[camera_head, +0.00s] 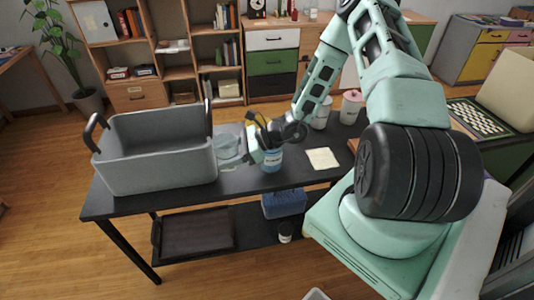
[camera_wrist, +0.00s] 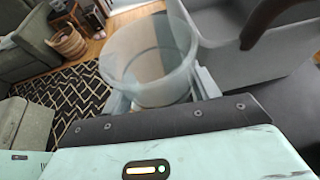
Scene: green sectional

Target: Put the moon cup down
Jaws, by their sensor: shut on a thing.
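The moon cup appears to be the clear, bluish see-through cup (camera_head: 227,147) at the end of my arm, just right of the grey bin. In the wrist view the cup (camera_wrist: 138,58) stands between my two fingers, its open rim facing up. My gripper (camera_head: 241,151) is shut on it; the fingers also show in the wrist view (camera_wrist: 160,95), one on each side of the cup's lower part. The dark table (camera_head: 247,183) lies below. I cannot tell whether the cup's base touches the table. No moon mark is readable.
A grey bin (camera_head: 155,172) with dark handles stands left of the cup, very close. A blue jar (camera_head: 270,163) stands close to my gripper. A pale square (camera_head: 322,158) and white canisters (camera_head: 350,106) are further right. The table's front strip is bare.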

